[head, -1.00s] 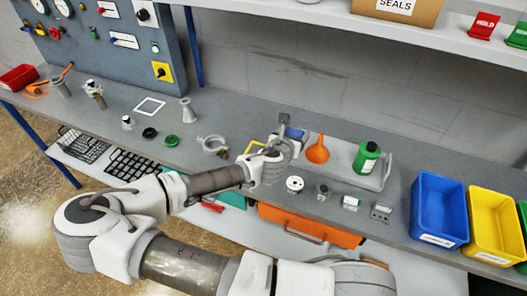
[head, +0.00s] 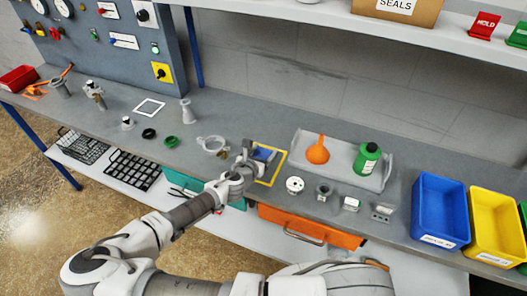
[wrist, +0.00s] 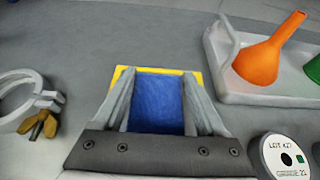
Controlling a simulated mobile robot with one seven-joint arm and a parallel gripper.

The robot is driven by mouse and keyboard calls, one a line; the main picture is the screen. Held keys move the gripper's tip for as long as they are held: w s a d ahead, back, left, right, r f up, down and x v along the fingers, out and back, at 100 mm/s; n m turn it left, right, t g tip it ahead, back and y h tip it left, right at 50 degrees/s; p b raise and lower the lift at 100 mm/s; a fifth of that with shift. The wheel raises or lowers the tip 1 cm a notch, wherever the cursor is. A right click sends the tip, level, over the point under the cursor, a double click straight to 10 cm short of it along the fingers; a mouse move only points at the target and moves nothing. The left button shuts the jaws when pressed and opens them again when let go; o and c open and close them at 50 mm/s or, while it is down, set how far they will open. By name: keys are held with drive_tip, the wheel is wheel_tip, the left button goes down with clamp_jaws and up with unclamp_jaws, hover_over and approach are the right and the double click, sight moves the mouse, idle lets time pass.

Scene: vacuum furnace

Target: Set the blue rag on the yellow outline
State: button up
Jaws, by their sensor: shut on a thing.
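The blue rag (wrist: 156,103) is between the two fingers of my gripper (wrist: 158,108), which is shut on it. In the head view the rag (head: 263,154) shows just beyond my gripper (head: 252,158), within the left part of the yellow outline (head: 281,165). In the wrist view a strip of the yellow outline (wrist: 119,74) shows beyond the rag's far edge and at its corners. The rest of the outline is hidden there by the rag and fingers. I cannot tell whether the rag touches the bench.
A grey tray (head: 374,181) with an orange funnel (head: 317,152) and a green bottle (head: 367,158) stands right of the outline. A metal clamp ring (head: 211,144) lies to the left. Small metal parts, including a white round one (head: 294,185), sit at the front right.

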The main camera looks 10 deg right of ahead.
drive_tip(key=shift+f, duration=0.1)
drive_tip(key=shift+f, duration=0.15)
drive_tip(key=o, duration=1.3)
drive_tip(key=shift+c, duration=0.2)
drive_tip(key=shift+r, duration=0.2)
drive_tip(key=shift+r, duration=0.2)
drive_tip(key=v, duration=1.2)
drive_tip(key=shift+f, duration=0.2)
drive_tip(key=shift+s+a, duration=0.1)
drive_tip(key=shift+s, duration=0.05)
